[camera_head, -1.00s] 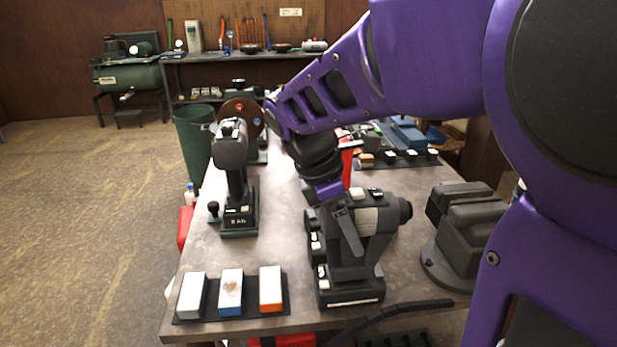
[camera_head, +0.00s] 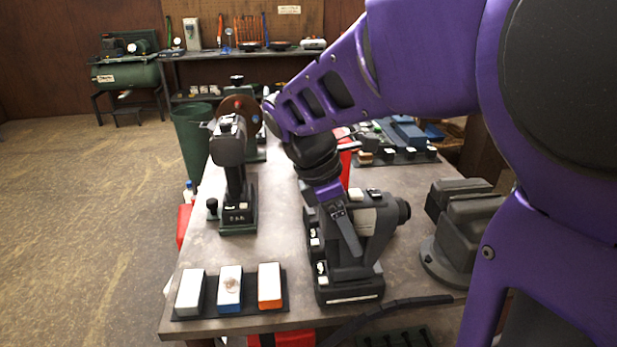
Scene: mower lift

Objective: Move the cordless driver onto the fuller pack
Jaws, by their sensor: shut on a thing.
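The cordless driver (camera_head: 383,229), as I take it, is a black and grey tool with a dark round nose to the right, standing upright near the bench's front. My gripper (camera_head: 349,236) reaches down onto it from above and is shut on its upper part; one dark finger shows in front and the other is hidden. The driver's foot is at or just above a black base (camera_head: 350,291); I cannot tell whether they touch. Small white-topped pieces (camera_head: 322,268) sit along the left of the base. I cannot tell which pack is the fuller one.
A black tray (camera_head: 249,310) with white-topped grey, blue and orange blocks lies front left. A dark tool on a green stand (camera_head: 238,222) is behind it. A dark vise (camera_head: 462,229) stands close on the right. The bench between tray and stand is clear.

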